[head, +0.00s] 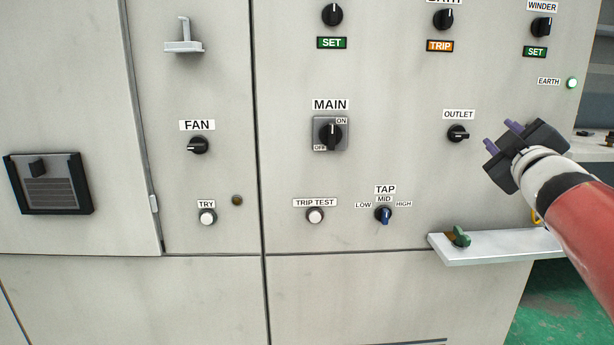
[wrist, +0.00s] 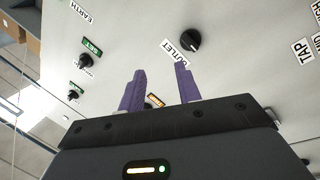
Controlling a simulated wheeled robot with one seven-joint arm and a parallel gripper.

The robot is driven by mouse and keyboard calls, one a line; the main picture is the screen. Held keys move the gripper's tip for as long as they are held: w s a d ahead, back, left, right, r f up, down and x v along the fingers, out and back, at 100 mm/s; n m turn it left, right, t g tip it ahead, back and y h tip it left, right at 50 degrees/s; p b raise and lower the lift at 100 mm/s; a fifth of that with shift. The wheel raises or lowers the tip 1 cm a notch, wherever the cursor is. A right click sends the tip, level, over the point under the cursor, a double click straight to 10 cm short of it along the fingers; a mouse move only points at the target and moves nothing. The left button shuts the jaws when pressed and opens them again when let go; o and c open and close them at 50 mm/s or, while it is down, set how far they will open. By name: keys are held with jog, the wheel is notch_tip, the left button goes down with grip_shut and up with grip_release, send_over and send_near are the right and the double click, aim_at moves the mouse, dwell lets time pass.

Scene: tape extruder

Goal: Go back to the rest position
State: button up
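My gripper (head: 502,136) is at the right side of the head view, in front of the panel and just right of the OUTLET knob (head: 458,133). In the wrist view my gripper (wrist: 160,88) shows two purple fingers spread apart with nothing between them. The OUTLET knob also shows in the wrist view (wrist: 191,40), beyond the right finger and apart from it. The grey control panel (head: 290,180) fills most of the head view.
The MAIN switch (head: 330,133), TAP knob (head: 383,214) and FAN knob (head: 198,145) sit on the panel. A light shelf (head: 490,249) sticks out below my arm, with a green object (head: 461,236) on it. Green floor (head: 560,310) shows at lower right.

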jog(key=s+a+f+m+g+y, duration=0.1)
jog(key=s+a+f+m+g, duration=0.2)
jog(key=s+a+f, duration=0.3)
jog(key=s+a+f+m+g+y, duration=0.1)
jog(key=s+a+f+m+g, duration=0.2)
jog(key=s+a+f+g, duration=0.3)
jog(key=s+a+f+m+g+y, duration=0.1)
jog(key=s+a+f+g, duration=0.4)
jog(key=f, duration=1.3)
jog(key=s+a+m, duration=0.1)
jog(key=s+a, duration=0.2)
jog(key=s, duration=0.4)
jog(key=shift+s+m+p, duration=0.3)
jog(key=shift+s+m, duration=0.1)
